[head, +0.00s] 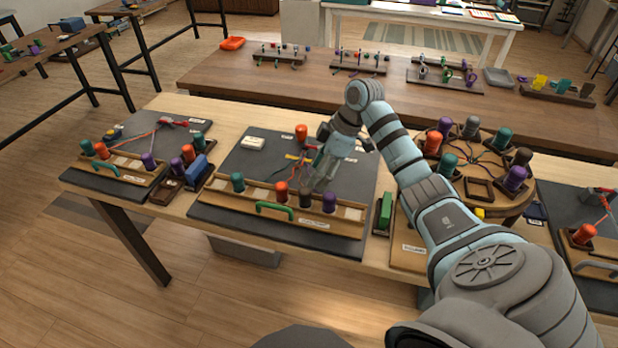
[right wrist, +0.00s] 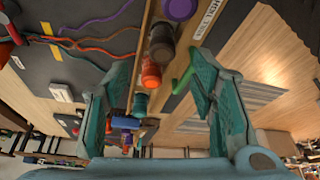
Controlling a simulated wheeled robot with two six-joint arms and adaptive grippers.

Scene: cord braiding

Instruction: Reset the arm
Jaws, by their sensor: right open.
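My right gripper (head: 318,180) is open above the middle braiding station's dark mat (head: 258,165), near its wooden rack (head: 347,213). The rack holds a teal spool (head: 238,182), an orange spool (head: 281,191), a dark grey spool (head: 306,198) and a purple spool (head: 329,203). In the right wrist view the open fingers (right wrist: 157,75) stand apart, with the orange spool (right wrist: 151,74) and grey spool (right wrist: 162,42) seen between them. I cannot tell any contact. Coloured cords (head: 297,160) lie on the mat, partly hidden by the gripper. My left gripper is not in view.
An orange spool (head: 301,133) stands at the mat's back. A round wooden stand (head: 510,207) with several spools is right of my right arm. Another station (head: 90,172) is at the left. A green handle (head: 275,210) projects from the rack's front. A second table (head: 225,75) stands behind.

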